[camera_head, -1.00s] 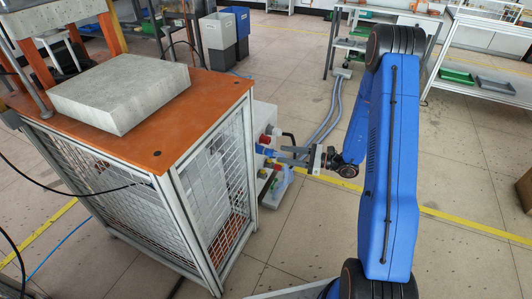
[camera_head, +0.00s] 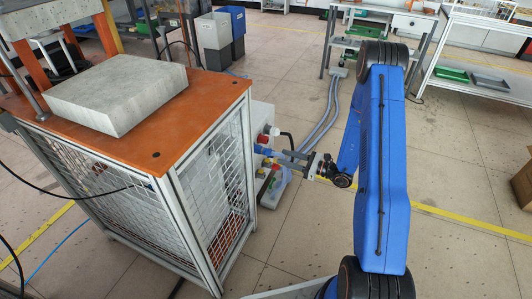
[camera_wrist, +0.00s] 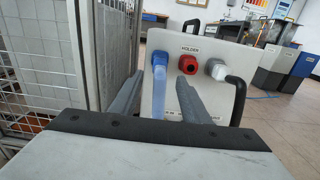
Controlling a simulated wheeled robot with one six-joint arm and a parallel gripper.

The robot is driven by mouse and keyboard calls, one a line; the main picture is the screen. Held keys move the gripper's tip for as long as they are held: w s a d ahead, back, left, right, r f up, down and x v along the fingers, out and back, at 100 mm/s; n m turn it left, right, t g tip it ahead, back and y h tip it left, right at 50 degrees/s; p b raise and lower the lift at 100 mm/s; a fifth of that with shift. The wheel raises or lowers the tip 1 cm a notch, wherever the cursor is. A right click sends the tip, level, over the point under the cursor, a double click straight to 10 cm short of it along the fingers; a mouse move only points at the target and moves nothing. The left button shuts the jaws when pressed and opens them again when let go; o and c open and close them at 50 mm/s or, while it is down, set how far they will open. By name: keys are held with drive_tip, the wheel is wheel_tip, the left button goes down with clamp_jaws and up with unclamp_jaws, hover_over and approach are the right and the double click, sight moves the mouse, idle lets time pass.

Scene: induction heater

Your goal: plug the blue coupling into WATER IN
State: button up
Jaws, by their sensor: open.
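The blue coupling (camera_wrist: 159,72) stands upright on the white panel under the word HOLDER in the wrist view, and its lighter blue lower part runs down between my fingers. It also shows as a small blue piece in the head view (camera_head: 263,150). My gripper (camera_wrist: 157,97) is open, with one grey finger on each side of the coupling's line; I cannot tell whether either touches it. In the head view my gripper (camera_head: 287,158) reaches left toward the panel. No WATER IN label is readable in either view.
A red coupling (camera_wrist: 188,64) and a grey one (camera_wrist: 216,69) sit right of the blue one. A black handle (camera_wrist: 238,100) is at the panel's right. The mesh-sided cabinet (camera_head: 205,185) stands close on the left. Grey hoses (camera_head: 328,110) lie on the floor behind.

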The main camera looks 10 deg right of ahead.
sight(269, 153)
drive_tip(key=shift+x, duration=4.15)
clamp_jaws()
drive_tip(key=shift+v, duration=2.95)
